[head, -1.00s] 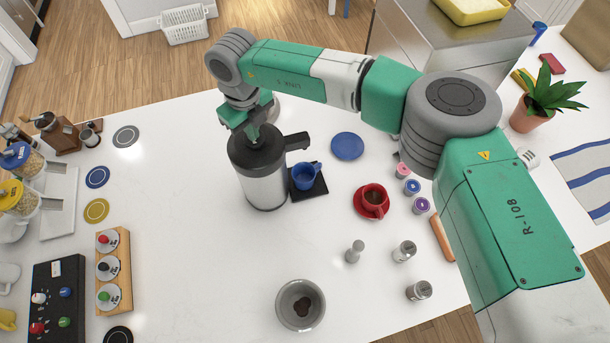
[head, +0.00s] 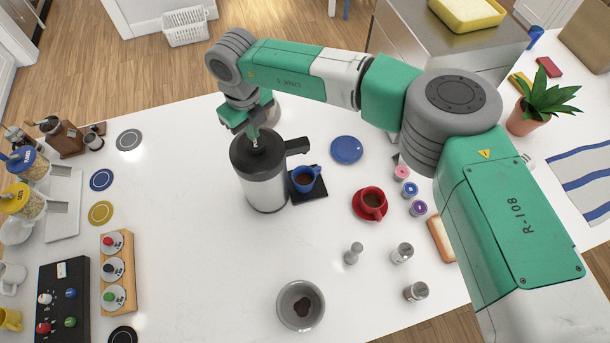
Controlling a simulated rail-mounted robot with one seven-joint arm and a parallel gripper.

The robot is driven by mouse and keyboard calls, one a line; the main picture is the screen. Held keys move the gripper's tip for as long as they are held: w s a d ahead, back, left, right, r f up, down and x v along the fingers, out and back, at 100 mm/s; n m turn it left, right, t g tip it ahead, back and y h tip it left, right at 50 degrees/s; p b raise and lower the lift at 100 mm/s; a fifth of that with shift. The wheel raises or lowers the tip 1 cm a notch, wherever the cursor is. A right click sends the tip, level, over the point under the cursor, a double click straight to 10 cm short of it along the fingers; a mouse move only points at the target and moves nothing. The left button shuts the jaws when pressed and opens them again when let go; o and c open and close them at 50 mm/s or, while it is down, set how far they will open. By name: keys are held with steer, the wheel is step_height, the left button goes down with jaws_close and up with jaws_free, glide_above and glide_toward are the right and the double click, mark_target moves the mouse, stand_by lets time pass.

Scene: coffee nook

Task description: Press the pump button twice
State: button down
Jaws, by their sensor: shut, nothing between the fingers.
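The pump pot (head: 264,186), a silver cylinder with a black top and a black spout to the right, stands upright on the white counter. My gripper (head: 254,143) is shut and empty, pointing down at the middle of the pot's top. The pump button is hidden under my fingertips, and I cannot tell whether they touch it or how far down it is. A blue cup (head: 316,172) with brown liquid stands below the spout on a black square mat (head: 318,194).
A blue disc (head: 346,149) and a red cup of dark liquid (head: 375,199) are to the right. A grey bowl (head: 301,326) is at the front. Left are a wooden rack (head: 129,258) and a black control box (head: 78,277). The counter just left of the pot is clear.

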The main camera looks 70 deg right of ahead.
steer(key=shift+f, duration=0.2)
stand_by(0.6)
steer(key=shift+f+b, duration=0.8)
steer(key=shift+f, duration=0.6)
steer(key=shift+r, duration=0.1)
steer(key=shift+r+p, duration=1.4)
steer(key=shift+r, duration=0.1)
step_height(320, 180, up, 6)
steer(key=p, duration=0.4)
steer(key=shift+p, duration=0.3)
